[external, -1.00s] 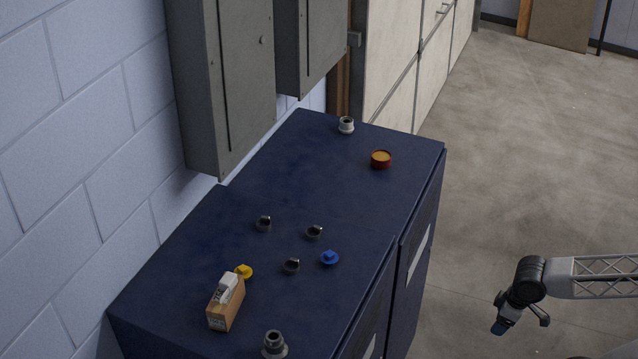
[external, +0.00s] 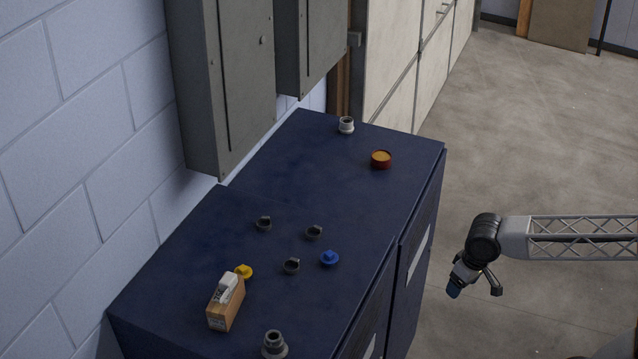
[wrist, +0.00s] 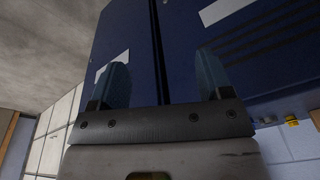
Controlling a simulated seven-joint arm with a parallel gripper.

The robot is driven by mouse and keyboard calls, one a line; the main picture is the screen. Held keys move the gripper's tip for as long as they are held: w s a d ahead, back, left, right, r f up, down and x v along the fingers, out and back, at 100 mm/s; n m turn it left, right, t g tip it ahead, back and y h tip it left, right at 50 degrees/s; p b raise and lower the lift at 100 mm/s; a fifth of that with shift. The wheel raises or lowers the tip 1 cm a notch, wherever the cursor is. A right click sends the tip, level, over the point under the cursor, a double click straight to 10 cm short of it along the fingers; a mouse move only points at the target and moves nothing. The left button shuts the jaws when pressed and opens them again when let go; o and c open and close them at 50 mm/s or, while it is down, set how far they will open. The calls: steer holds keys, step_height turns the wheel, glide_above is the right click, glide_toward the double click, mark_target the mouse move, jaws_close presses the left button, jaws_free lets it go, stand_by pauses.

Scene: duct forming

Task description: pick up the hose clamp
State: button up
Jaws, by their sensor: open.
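Three small dark ring-shaped pieces lie on the dark blue cabinet top: one at the back left (external: 264,223), one at the middle (external: 314,232) and one nearer the front (external: 291,266). They look like hose clamps, but they are too small to tell for sure. My gripper (external: 455,289) is in the air to the right of the cabinet, well apart from the rings, tilted downward. In the wrist view my gripper (wrist: 163,76) shows two blue fingers spread apart with nothing between them. No ring can be made out in the wrist view.
On the dark blue cabinet (external: 180,270) stand a blue cap (external: 329,258), a yellow piece (external: 244,271), a cardboard box (external: 225,308) with a white item, a grey fitting (external: 274,344), an orange-red tin (external: 381,159) and a white fitting (external: 346,125). Grey wall boxes (external: 222,90) overhang the left edge.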

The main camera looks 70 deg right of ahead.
steer(key=w+r+m+g, duration=0.1)
steer(key=w+r+m, duration=0.3)
steer(key=w, duration=0.6)
steer(key=w+r+m, duration=0.3)
steer(key=w+r, duration=0.1)
steer(key=w, duration=0.7)
steer(key=m+g, duration=0.1)
steer(key=m, duration=0.7)
glide_toward(312, 232)
steer(key=shift+s+f, duration=0.6)
steer(key=shift+s, duration=0.05)
steer(key=shift+w, duration=0.55)
steer(key=shift+f, duration=1.35)
steer(key=shift+w+d+f, duration=0.1)
steer(key=shift+f, duration=2.5)
